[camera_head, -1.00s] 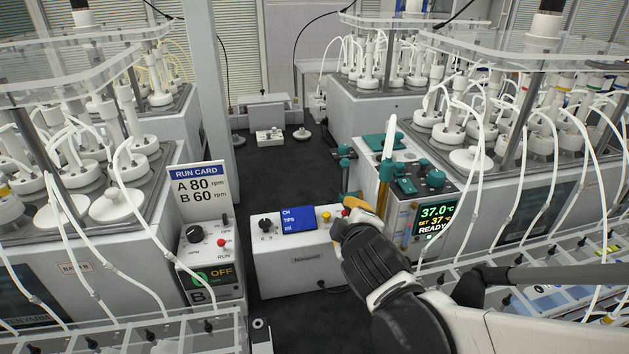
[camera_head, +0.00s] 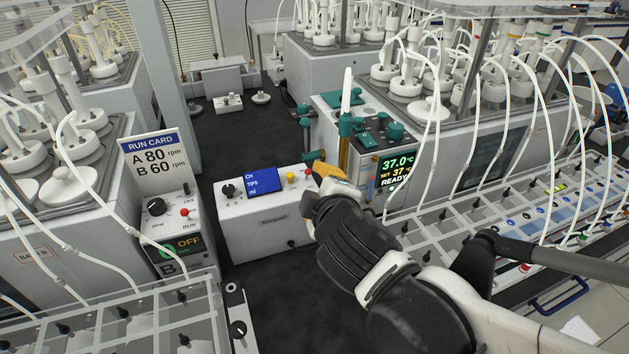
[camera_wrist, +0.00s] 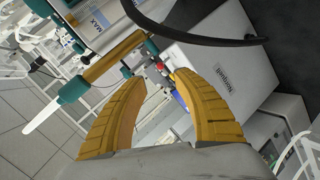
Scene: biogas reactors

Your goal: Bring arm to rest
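My gripper (camera_head: 328,172) has orange-yellow fingers and sits at the right end of the white box with a blue display (camera_head: 264,181), close to the heater unit reading 37.0 °C (camera_head: 397,165). Whether it touches the box cannot be told from the head view. In the wrist view, the two ribbed fingers of my gripper (camera_wrist: 160,76) stand apart with nothing between them. My black and white arm reaches in from the lower right of the head view.
An amber tube with a white tip (camera_head: 346,120) stands upright just beyond my gripper. Reactors with white tubing (camera_head: 495,110) flank both sides. A run card (camera_head: 155,158) stands above a speed controller (camera_head: 172,220) at left.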

